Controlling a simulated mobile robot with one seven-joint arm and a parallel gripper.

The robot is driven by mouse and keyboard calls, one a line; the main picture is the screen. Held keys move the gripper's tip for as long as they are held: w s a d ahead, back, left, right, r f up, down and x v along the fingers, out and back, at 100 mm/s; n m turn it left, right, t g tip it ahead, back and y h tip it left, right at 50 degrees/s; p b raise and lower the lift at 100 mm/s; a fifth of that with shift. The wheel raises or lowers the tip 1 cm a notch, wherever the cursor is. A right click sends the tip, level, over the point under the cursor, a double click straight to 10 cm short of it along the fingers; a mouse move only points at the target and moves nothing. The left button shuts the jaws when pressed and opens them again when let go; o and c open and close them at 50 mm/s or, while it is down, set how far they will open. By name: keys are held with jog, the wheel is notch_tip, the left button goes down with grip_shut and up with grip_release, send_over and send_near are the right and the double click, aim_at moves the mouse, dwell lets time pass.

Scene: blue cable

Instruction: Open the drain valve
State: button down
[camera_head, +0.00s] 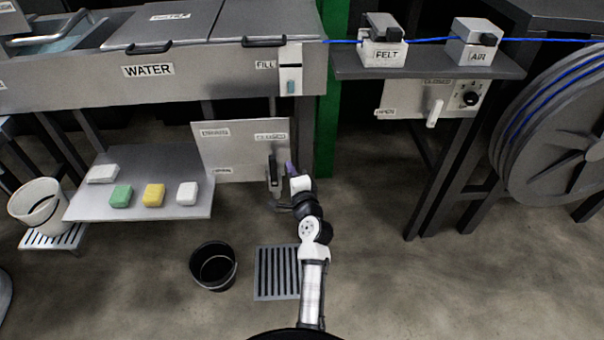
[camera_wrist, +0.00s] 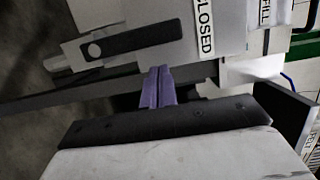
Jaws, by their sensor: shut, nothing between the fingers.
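The drain valve lever (camera_head: 273,170) is a dark handle on a pale panel (camera_head: 228,150) under the water tank. It hangs roughly upright below the label that reads CLOSED; a lower label appears to read OPEN. In the wrist view the lever (camera_wrist: 135,41) is a dark bar with a round hole near one end, and the CLOSED label (camera_wrist: 205,27) is beside it. My gripper (camera_head: 289,168) has purple fingers and is just right of the lever. In the wrist view the fingertips (camera_wrist: 157,75) are together and empty, beside the lever; I cannot tell whether they touch it.
A shelf (camera_head: 140,212) with several coloured blocks stands left of the panel. A black bucket (camera_head: 213,267) and a floor grate (camera_head: 276,273) are below. A green post (camera_head: 328,100) rises behind my gripper. A second valve panel (camera_head: 405,100) and a cable reel (camera_head: 560,130) are at right.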

jog(key=shift+a, duration=0.85)
